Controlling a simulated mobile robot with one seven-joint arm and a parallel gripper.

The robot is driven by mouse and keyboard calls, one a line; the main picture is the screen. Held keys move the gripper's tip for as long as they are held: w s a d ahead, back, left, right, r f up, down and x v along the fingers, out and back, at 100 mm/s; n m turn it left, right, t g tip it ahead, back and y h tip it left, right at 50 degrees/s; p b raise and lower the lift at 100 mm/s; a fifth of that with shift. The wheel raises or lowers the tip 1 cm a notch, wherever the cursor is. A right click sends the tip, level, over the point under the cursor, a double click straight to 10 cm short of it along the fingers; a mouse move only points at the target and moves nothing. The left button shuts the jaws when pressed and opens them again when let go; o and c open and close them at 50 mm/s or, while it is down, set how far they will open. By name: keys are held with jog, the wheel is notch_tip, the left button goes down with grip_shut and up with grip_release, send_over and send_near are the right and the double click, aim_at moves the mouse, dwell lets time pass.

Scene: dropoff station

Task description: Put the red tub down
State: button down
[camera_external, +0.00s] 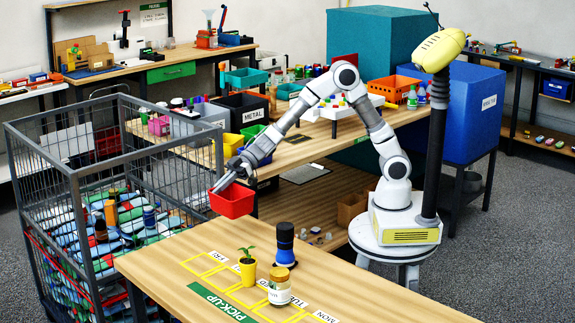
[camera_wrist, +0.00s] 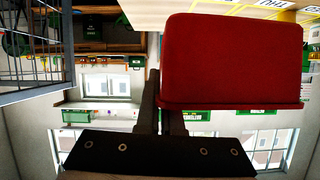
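The red tub (camera_external: 232,201) hangs in the air beside the far-left edge of the pick-up table (camera_external: 160,262). My gripper (camera_external: 226,184) is shut on the tub's rim, coming down from the upper right. In the wrist view the tub (camera_wrist: 232,62) fills the upper right, with the dark fingers (camera_wrist: 160,108) at its lower left edge. The tub's inside is mostly hidden, so I cannot tell whether it holds anything.
The pick-up table carries a potted plant (camera_external: 247,267), a jar (camera_external: 279,287) and a dark blue grinder-like item (camera_external: 285,246) among yellow outlined squares. A wire cage cart (camera_external: 70,190) stands at left. A bench (camera_external: 300,150) with bins lies behind. The table's front left is bare.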

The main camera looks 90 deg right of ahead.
jog(key=a+f+b, duration=0.1)
jog(key=a, duration=0.1)
jog(key=a+f+b, duration=0.1)
jog(key=a+f, duration=0.1)
jog(key=a, duration=0.1)
jog(key=w+a+f+b, duration=0.1)
jog(key=a+f, duration=0.1)
jog(key=a, duration=0.1)
jog(key=shift+f+b, duration=1.05)
jog(key=shift+f, duration=0.85)
jog(key=shift+f, duration=0.2)
jog(key=c, duration=1.1)
grip_release()
